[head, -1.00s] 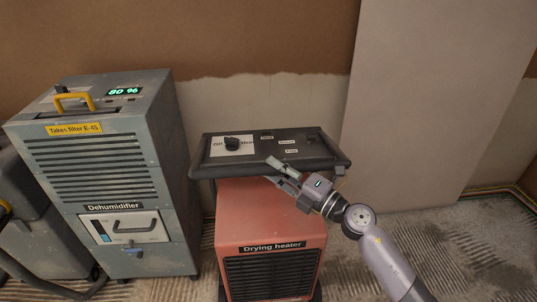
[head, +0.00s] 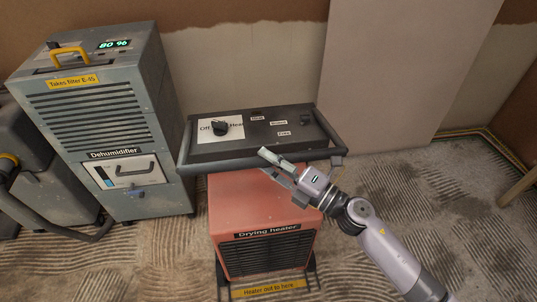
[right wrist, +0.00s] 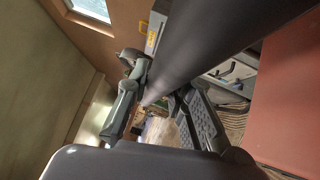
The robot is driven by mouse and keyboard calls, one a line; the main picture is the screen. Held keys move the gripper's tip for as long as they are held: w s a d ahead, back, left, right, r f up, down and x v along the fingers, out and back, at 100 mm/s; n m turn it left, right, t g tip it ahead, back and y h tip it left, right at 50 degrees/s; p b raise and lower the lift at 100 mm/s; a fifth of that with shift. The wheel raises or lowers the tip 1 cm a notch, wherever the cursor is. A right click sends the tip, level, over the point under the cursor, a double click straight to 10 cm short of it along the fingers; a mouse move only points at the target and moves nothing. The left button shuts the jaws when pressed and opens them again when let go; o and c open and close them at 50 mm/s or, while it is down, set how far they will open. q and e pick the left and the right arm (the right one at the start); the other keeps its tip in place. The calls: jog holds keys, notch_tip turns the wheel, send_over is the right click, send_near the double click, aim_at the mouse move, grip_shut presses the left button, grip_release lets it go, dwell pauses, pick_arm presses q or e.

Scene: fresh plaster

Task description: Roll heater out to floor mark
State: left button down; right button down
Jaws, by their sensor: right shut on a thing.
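The drying heater (head: 262,205) is a red box with a dark front grille, a black control panel on top and wheels at its base. A black handle bar (head: 222,163) runs along its near top edge. My right gripper (head: 272,163) is shut on this bar, right of its middle. In the right wrist view the dark bar (right wrist: 215,45) passes between the fingers, with the red body (right wrist: 292,105) at the right. A yellow floor mark (head: 268,289) reading "Heater out to here" lies just in front of the heater's base. My left gripper is out of view.
A grey dehumidifier (head: 95,110) stands close on the heater's left, with a dark machine and hose (head: 35,150) beyond it. A pale board (head: 400,75) leans on the wall behind. Ridged floor (head: 420,185) is clear to the right.

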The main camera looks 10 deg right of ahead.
jog(key=shift+s+a+f, duration=0.15)
jog(key=shift+s+f, duration=0.05)
jog(key=c, duration=1.8)
grip_release()
jog(key=shift+o, duration=1.4)
jog(key=shift+s+r, duration=0.15)
jog(key=shift+o, duration=0.5)
jog(key=v, duration=1.2)
